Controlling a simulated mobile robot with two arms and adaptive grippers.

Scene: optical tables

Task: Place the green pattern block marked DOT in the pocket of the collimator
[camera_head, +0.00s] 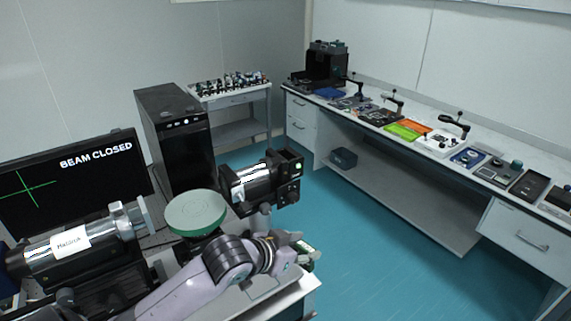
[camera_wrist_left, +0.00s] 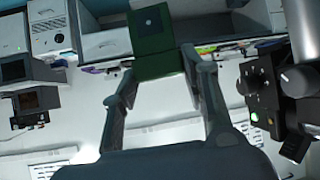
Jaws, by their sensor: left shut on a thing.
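The green pattern block (camera_wrist_left: 155,38) is between the fingertips of my left gripper (camera_wrist_left: 160,64) in the left wrist view. Its face shows one small pale dot. In the head view my left gripper (camera_head: 300,249) is low in the middle, over the near bench, and largely hidden by its own arm. A silver cylinder with a black end housing (camera_head: 289,180) and a green light, likely the collimator, is just beyond it. This housing also shows at the right of the left wrist view (camera_wrist_left: 262,95). Its pocket cannot be made out. My right gripper is not in view.
A silver lamp labelled HALOGEN (camera_head: 70,243) and a round green disc (camera_head: 195,212) are left of my gripper. A monitor (camera_head: 75,185) reads BEAM CLOSED. A black tower (camera_head: 175,135) stands behind. A long side bench (camera_head: 400,190) holds several devices. Blue floor lies between.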

